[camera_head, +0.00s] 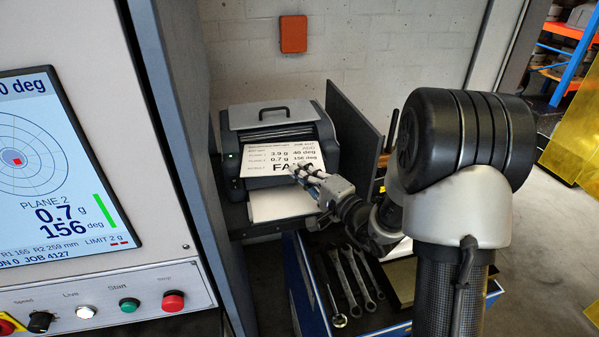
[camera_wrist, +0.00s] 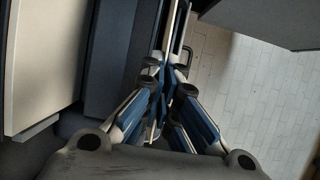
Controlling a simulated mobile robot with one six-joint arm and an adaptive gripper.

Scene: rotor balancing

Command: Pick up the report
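The report (camera_head: 268,160) is a white printed sheet in front of the printer (camera_head: 272,120). Its lines include 3.9 g, 40 deg, 0.7 g, 156 deg and large letters beginning "FA"; my gripper covers the rest. My gripper (camera_head: 301,172) is at the sheet's lower right part, with its fingers close together. In the wrist view the fingers (camera_wrist: 167,72) meet with a thin pale edge between them, which looks like the report seen edge-on. I cannot tell whether the sheet is clear of the printer.
A pale output tray (camera_head: 280,206) juts out below the report. A dark panel (camera_head: 352,130) stands right of the printer. The balancing machine's screen (camera_head: 55,170) and buttons are at left. Wrenches (camera_head: 350,280) lie in the blue cart below.

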